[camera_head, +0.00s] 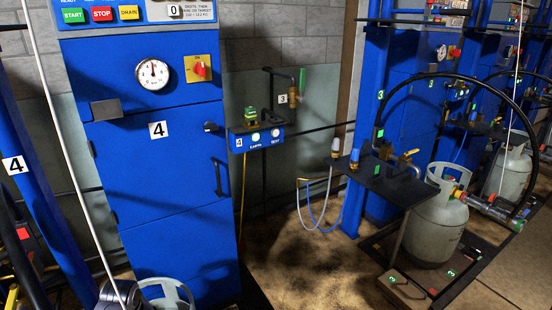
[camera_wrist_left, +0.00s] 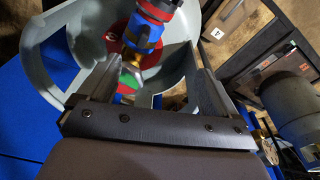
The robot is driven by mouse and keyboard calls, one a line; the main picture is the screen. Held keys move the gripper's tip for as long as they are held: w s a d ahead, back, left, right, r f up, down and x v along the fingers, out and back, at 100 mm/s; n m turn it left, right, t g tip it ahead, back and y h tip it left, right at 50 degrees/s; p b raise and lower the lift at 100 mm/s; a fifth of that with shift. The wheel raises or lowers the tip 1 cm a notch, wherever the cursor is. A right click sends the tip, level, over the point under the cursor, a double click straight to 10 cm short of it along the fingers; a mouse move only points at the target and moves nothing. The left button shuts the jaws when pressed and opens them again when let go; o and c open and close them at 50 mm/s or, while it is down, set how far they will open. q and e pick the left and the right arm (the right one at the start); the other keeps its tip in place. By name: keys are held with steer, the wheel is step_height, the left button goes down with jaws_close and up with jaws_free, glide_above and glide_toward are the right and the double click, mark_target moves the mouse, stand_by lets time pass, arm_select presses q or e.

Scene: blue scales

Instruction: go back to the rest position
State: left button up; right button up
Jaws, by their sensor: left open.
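My left gripper (camera_wrist_left: 157,62) shows in the left wrist view, with its two fingers apart. It is over a grey gas cylinder's collar (camera_wrist_left: 55,62). A valve with a red and blue connector (camera_wrist_left: 145,38) and a brass part lies between and beyond the fingers. I cannot tell whether either finger touches the collar. A grey cylinder collar (camera_head: 168,287) also shows at the bottom left of the head view, cut off by the edge. My left gripper is not clearly visible there. My right gripper is in neither view.
A blue cabinet (camera_head: 160,185) marked 4 stands behind that collar. A blue post (camera_head: 32,190) rises at the left. A grey cylinder (camera_head: 437,222) with a black hose (camera_head: 392,88) stands at the right beside a dark shelf (camera_head: 385,182). Bare floor (camera_head: 300,270) lies between.

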arm_select(q)
steer(key=s+d+r+m+t, duration=0.1)
steer(key=s+d+r+m, duration=0.25)
steer(key=s, duration=0.45)
steer(key=s+d+r+m+t+h, duration=0.1)
steer(key=s+d+r+m, duration=0.3)
steer(key=s, duration=0.4)
steer(key=s+d+r+m+t, duration=0.1)
steer(key=s+d+r+m, duration=0.3)
steer(key=s, duration=0.5)
steer(key=w+d+f+t+h+p, duration=0.1)
steer(key=w+t+h+p, duration=0.1)
steer(key=w+t+p, duration=0.4)
steer(key=shift+w+d+f+m+p, duration=0.2)
steer(key=shift+w+f+m+p, duration=0.1)
steer(key=shift+f+m+p, duration=0.2)
